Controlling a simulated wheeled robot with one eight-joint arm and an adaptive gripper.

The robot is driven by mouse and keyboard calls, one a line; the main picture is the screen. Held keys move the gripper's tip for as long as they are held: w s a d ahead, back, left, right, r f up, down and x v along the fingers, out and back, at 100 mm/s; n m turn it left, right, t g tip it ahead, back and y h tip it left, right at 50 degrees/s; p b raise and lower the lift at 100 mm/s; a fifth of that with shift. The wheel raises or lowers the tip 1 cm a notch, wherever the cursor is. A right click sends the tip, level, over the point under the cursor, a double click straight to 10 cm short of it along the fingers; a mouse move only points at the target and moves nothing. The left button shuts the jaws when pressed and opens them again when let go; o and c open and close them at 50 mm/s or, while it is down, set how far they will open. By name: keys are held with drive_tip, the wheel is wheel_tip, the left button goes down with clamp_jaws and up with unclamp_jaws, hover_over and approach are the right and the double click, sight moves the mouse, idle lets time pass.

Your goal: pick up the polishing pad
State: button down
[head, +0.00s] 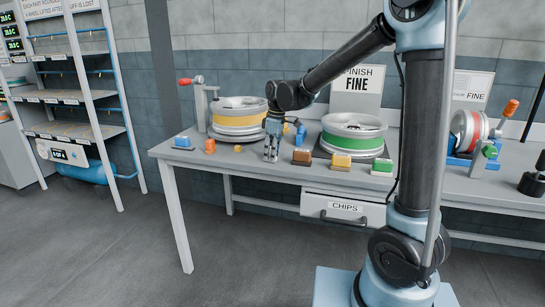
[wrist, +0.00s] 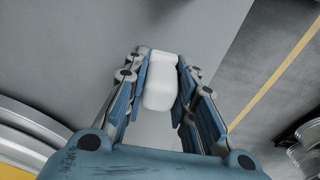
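The polishing pad (wrist: 160,82) looks like a white rounded block in the wrist view. It lies between the two fingers of my gripper (wrist: 162,65), with the fingers close along both its sides. I cannot tell whether both fingers press on it. In the head view my gripper (head: 271,152) points down at the front part of the workbench top (head: 225,165), left of centre. The pad cannot be made out there behind the fingers.
A yellow-banded wheel (head: 238,118) stands behind left of my gripper, and a green-banded wheel (head: 352,135) to the right. Small blocks, orange (head: 209,146), brown (head: 302,156), yellow-brown (head: 341,161) and green (head: 382,167), sit nearby. A blue block (head: 183,142) is near the left edge.

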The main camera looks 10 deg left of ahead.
wheel_tip(320, 180, up, 10)
idle(0.8)
